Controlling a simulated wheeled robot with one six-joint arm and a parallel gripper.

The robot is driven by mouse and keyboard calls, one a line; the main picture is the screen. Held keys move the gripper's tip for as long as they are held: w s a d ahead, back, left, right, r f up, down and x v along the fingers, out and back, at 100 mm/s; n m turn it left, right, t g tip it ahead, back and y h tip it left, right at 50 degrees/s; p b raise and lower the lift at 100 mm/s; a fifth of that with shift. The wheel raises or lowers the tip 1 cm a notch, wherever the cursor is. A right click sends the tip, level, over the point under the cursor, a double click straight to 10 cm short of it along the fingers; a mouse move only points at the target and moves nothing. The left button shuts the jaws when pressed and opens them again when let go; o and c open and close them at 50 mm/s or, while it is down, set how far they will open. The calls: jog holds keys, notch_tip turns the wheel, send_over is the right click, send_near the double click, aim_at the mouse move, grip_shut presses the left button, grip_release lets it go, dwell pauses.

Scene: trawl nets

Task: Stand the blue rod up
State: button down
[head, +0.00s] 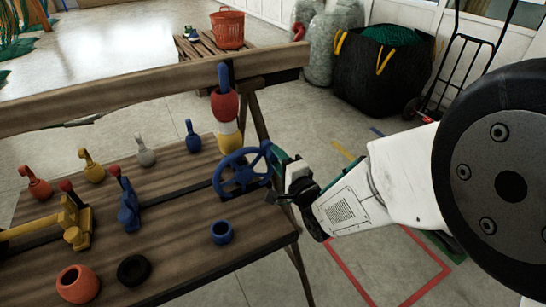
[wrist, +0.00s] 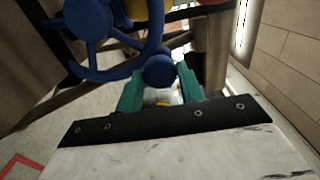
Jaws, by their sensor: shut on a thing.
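A blue wheel (head: 227,163) with spokes stands at the right end of the wooden table. My gripper (head: 277,182) is at its right rim. In the wrist view my green fingers (wrist: 160,92) are shut around a round blue knob (wrist: 159,70) at the rim of the blue wheel (wrist: 88,18). A blue rod (head: 123,188) with a red tip rises from a blue base on the table, leaning a little left, well apart from my gripper. Another blue upright piece (head: 223,76) tops the stacked red, white and yellow floats (head: 225,106).
Loose hooked weights, orange, yellow, grey and blue (head: 193,138), stand along the table (head: 185,255). A yellow fixture (head: 75,220), an orange ring (head: 77,283), a black ring (head: 133,269) and a blue ring (head: 222,232) are nearer. A wooden beam (head: 150,87) crosses behind.

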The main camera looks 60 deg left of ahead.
jog(key=shift+w+f, duration=0.1)
jog(key=shift+f, duration=0.05)
dwell(0.4)
jog(key=c, duration=0.9)
grip_release()
jog(key=shift+d, duration=0.1)
jog(key=d, duration=0.7)
jog(key=shift+s+d, duration=0.2)
jog(key=shift+d, duration=0.1)
